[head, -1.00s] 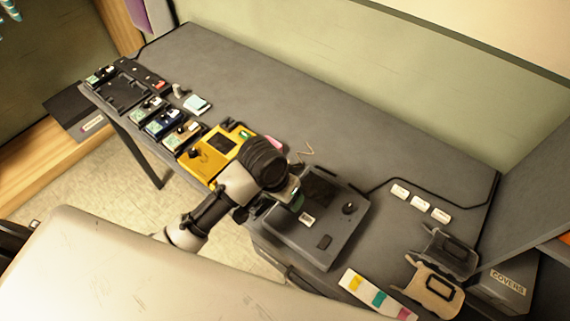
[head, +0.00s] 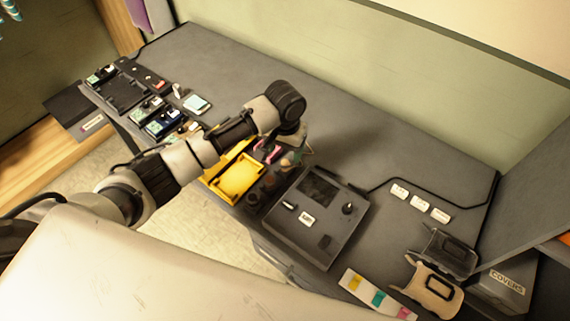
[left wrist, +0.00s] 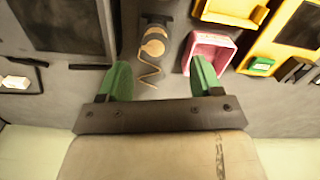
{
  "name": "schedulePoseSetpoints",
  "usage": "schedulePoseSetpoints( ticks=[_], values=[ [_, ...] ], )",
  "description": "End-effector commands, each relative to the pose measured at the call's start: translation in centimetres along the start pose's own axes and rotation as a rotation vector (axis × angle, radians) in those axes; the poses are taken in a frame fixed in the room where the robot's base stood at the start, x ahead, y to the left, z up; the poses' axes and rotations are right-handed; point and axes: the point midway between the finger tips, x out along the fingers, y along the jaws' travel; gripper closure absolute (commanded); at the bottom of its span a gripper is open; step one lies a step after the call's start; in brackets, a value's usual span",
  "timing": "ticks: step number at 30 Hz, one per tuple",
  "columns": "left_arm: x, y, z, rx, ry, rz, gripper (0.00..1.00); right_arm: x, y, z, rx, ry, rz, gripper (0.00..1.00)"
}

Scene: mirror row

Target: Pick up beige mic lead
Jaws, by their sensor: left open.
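The beige mic lead shows in the left wrist view (left wrist: 153,46) as a small coil with a zigzag tail, lying against a dark piece on the grey table. In the head view a small beige round patch beside my gripper may be part of it, but my arm hides most of that spot. My left gripper (left wrist: 161,80) is open and empty, with green fingertips. The zigzag tail lies between the fingertips in the picture, and the coil lies beyond them. In the head view the left gripper (head: 298,150) points down over the table. My right gripper is not in view.
A pink open box (left wrist: 212,42) is close beside the right fingertip. A yellow tray (head: 238,178) and several dark round pieces stand near the gripper. A grey device with a screen (head: 318,222) is to the right. The back of the table (head: 300,80) is clear.

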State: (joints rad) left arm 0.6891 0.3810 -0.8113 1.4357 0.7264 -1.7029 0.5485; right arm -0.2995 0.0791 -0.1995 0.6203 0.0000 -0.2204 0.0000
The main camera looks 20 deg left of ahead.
Motion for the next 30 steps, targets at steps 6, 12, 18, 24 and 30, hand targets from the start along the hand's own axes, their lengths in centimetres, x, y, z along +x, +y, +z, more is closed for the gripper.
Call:
schedulePoseSetpoints(
  ticks=[6, 12, 18, 24, 30],
  values=[
    [2.5, 0.4, 0.9, 0.001, -0.005, 0.0, 0.35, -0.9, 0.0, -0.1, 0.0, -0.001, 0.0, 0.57],
    [5.0, 0.5, 0.9, 0.001, 0.0, 0.0, 0.35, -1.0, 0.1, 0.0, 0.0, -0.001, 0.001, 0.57],
    [5.2, 0.4, 0.9, 0.001, 0.001, 0.0, 0.35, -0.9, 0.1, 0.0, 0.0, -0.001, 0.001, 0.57],
    [5.2, 0.4, 0.9, 0.001, 0.001, 0.0, 0.56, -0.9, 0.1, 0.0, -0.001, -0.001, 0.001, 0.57],
    [5.2, 0.4, 0.9, 0.001, 0.001, 0.0, 0.87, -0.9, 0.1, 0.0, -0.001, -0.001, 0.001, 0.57]
  ],
)
